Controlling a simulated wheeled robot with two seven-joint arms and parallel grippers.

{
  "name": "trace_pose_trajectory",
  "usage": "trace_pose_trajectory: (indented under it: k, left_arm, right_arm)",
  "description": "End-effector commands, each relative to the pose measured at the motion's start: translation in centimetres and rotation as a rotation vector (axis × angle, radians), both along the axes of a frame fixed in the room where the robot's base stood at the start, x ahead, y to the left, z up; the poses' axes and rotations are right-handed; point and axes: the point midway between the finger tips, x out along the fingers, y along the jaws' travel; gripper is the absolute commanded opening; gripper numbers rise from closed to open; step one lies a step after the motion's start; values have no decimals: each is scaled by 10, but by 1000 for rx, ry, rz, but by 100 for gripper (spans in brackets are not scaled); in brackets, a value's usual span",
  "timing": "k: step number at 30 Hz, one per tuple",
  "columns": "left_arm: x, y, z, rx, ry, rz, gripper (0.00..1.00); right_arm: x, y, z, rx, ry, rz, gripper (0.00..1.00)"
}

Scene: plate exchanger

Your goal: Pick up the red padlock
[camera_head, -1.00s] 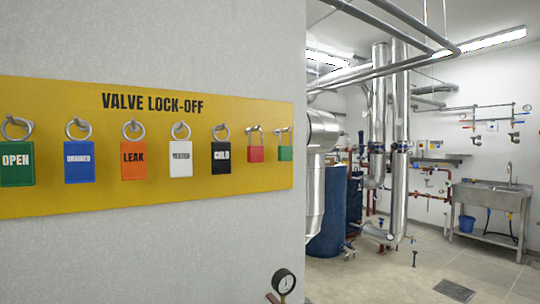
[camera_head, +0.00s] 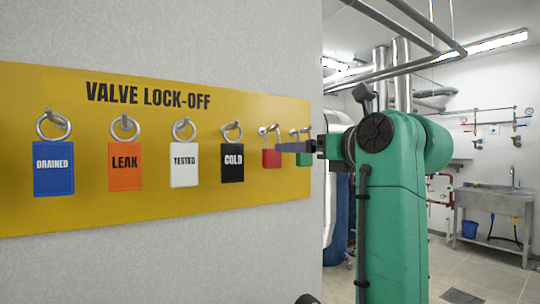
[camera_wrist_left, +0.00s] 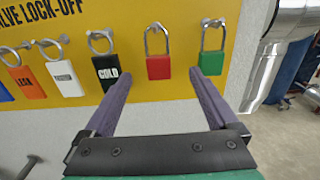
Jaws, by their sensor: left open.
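The red padlock (camera_head: 268,159) hangs by its silver shackle from a hook on the yellow board (camera_head: 100,210); it also shows in the left wrist view (camera_wrist_left: 158,68). My left gripper (camera_wrist_left: 160,80) is open and empty. In the wrist view its two fingers point at the board, and the red padlock appears between their tips. In the head view the gripper (camera_head: 296,147) reaches in from the right, with a fingertip overlapping the padlock's right edge. I cannot tell whether it touches. My right gripper is not in view.
A green padlock (camera_wrist_left: 211,63) hangs just right of the red one, close to a finger. A black COLD tag (camera_head: 233,162) hangs to the left, then white, orange and blue tags. Pipes (camera_wrist_left: 275,60) stand beyond the wall's right edge.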

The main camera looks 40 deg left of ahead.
Motion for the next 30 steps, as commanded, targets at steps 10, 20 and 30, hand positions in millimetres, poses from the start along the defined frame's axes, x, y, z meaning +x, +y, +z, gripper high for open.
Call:
trace_pose_trajectory:
  k: [10, 20, 30]
  left_arm:
    - [17, 64, 3, 3, 3, 7, 92]
    - [27, 103, -1, 5, 3, 4, 92]
    - [27, 102, -1, 5, 3, 4, 5]
  right_arm:
    - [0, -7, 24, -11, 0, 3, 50]
    - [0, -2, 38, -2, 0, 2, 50]
    - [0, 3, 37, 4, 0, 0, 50]
